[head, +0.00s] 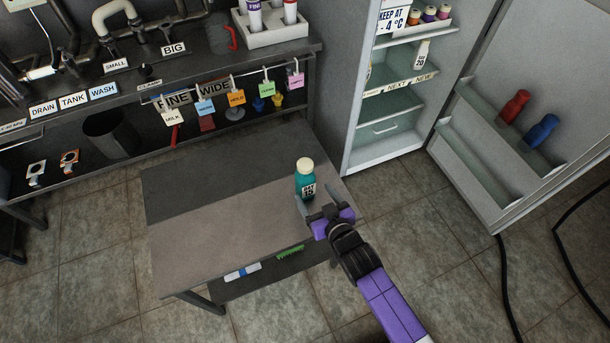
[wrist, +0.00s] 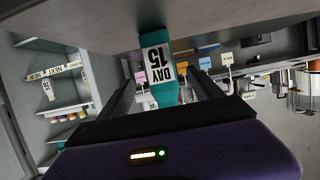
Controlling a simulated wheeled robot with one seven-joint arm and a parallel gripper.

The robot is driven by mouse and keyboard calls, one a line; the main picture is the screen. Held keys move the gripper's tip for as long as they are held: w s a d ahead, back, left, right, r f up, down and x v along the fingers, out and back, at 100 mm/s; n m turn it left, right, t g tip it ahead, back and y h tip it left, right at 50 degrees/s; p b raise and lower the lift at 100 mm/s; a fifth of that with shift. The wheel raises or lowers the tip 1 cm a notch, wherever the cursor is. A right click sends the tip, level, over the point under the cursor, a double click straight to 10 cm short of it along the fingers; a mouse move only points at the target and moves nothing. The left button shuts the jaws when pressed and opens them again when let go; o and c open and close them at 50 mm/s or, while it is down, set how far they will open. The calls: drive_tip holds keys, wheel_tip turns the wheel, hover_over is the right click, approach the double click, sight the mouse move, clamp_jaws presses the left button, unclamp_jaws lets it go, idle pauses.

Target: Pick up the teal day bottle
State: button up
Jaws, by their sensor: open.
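The teal day bottle (head: 306,181) stands upright on the low table (head: 190,240), with a cream cap and a white label. Whether the fingers touch the bottle cannot be told.
An open fridge (head: 395,130) stands at the back right, its door (head: 540,90) holding a red and a blue bottle. A bench (head: 180,70) with labelled pipes and hanging tags runs behind the table. A green brush (head: 290,252) and a blue-white item (head: 243,271) lie near the table's front edge.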

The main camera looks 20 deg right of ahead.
sight(309, 188)
drive_tip(key=shift+b+x, duration=0.35)
drive_tip(key=shift+x, duration=3.4)
drive_tip(key=shift+a, duration=0.1)
clamp_jaws()
